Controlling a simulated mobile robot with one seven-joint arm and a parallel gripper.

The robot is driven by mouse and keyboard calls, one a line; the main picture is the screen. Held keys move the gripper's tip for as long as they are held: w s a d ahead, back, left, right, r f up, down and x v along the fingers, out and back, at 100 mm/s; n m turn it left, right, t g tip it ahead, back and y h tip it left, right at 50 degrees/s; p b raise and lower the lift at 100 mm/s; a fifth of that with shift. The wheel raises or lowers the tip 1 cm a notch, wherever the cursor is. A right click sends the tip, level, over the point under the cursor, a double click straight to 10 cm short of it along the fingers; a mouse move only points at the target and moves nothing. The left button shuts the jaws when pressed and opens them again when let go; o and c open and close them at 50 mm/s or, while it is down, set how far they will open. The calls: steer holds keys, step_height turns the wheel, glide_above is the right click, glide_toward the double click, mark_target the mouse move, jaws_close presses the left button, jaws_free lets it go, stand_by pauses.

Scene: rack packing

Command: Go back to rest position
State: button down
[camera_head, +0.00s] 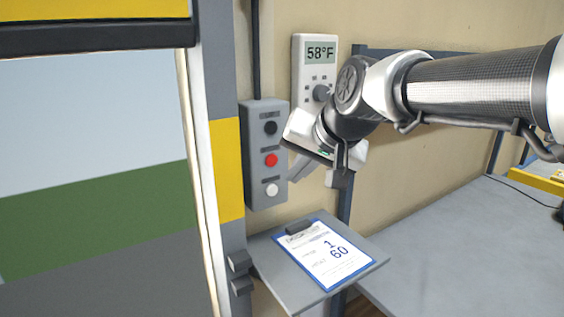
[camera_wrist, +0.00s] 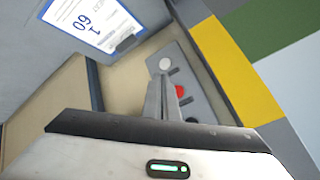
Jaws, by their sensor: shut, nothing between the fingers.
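My gripper (camera_head: 301,172) is in front of the wall, just right of a grey button box (camera_head: 262,190). Its fingers are together with nothing between them; they also show in the wrist view (camera_wrist: 164,90). The box has a black button (camera_head: 270,128), a red button (camera_head: 271,160) and a white button (camera_head: 272,190). In the wrist view the fingers point toward the box and partly overlap it. I cannot tell whether they touch it. My arm reaches in from the right.
A thermostat (camera_head: 319,54) reading 58°F hangs above, partly behind my arm. A clipboard (camera_head: 324,258) showing 1 and 60 lies on a small grey shelf (camera_head: 363,247). A grey table (camera_head: 470,245) spans the lower right. A yellow and grey door post (camera_head: 227,170) stands left beside an opening.

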steer(key=s+d+n+g+h+p, duration=0.1)
steer(key=s+d+p, duration=0.4)
steer(key=s, duration=0.5)
steer(key=s+d+g+h+p, duration=0.1)
steer(key=s+d+h+p, duration=0.2)
steer(key=s+d+p, duration=0.2)
steer(key=s+d, duration=0.3)
steer(key=s, duration=0.3)
steer(key=shift+s+d+f+n+p, duration=0.2)
steer(key=shift+n+p, duration=0.1)
steer(key=shift+n, duration=0.1)
